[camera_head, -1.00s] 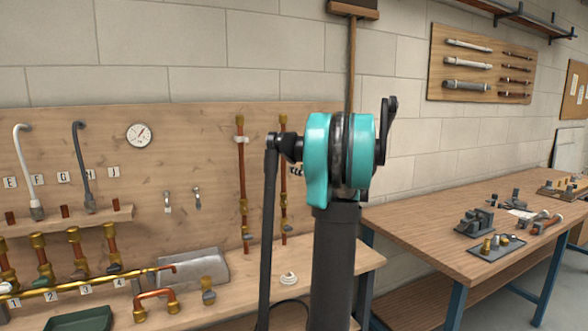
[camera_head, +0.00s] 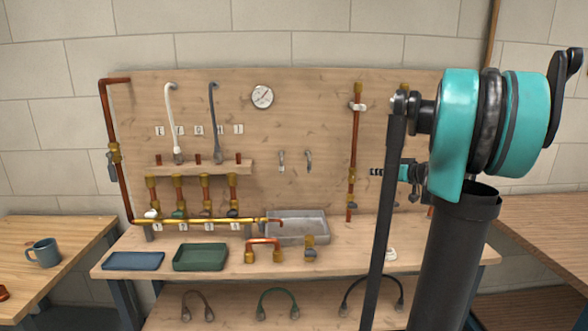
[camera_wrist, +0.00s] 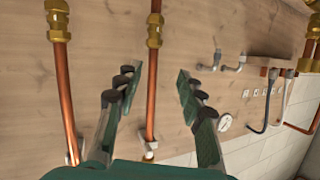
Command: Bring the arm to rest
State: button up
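My gripper (camera_wrist: 160,85) is open and empty in the wrist view, its two dark jointed fingers spread apart in front of the wooden pipe board. A vertical copper pipe (camera_wrist: 152,85) shows in the gap between the fingers, and the fingers are not closed on it. In the head view my teal and black arm stands at the right and covers part of the board. A small part of my gripper (camera_head: 378,172) shows beside the right-hand copper pipe (camera_head: 354,160); most of it is hidden behind the arm. I cannot tell its exact distance from the board.
The workbench (camera_head: 350,262) carries a blue tray (camera_head: 133,261), a green tray (camera_head: 200,257), a grey metal bin (camera_head: 297,227) and brass fittings. A gauge (camera_head: 262,97) hangs on the board. A mug (camera_head: 44,252) stands on the left table. Another bench (camera_head: 550,228) is at the right.

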jog(key=s+a+f+g+h, duration=0.1)
jog(key=s+a+f+g, duration=0.5)
jog(key=s+a+f, duration=0.85)
jog(key=s+d+f+m+g+h, duration=0.1)
jog(key=s+f+h, duration=0.1)
jog(key=s+f, duration=0.4)
jog(key=s+f+m+g+h, duration=0.2)
jog(key=s+f, duration=0.4)
jog(key=s, duration=0.8)
jog(key=shift+s+d+f+h, duration=0.15)
jog(key=shift+d+h, duration=0.2)
jog(key=shift+h, duration=0.15)
jog(key=shift+d, duration=0.1)
